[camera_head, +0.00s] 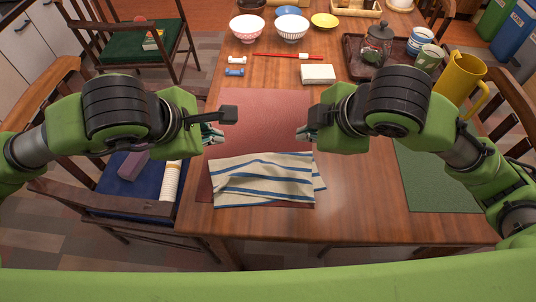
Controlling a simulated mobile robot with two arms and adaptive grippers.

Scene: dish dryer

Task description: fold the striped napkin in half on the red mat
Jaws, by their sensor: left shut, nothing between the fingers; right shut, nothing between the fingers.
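The striped napkin (262,181), cream with blue stripes, lies on the near part of the red mat (262,112). It is folded over on itself, with the layers slightly out of line and an under layer showing at the right edge. Its surface is a little wrinkled. My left gripper (217,136) is shut and empty above the mat's left edge, beyond the napkin's far left corner. My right gripper (300,132) is shut and empty above the mat's right edge, beyond the napkin's far right corner. Neither gripper touches the napkin.
A white block-shaped item (318,74) and red chopsticks (290,56) lie beyond the mat. Bowls (291,28) stand farther back. A yellow pitcher (458,82) and green mat (432,178) are at right.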

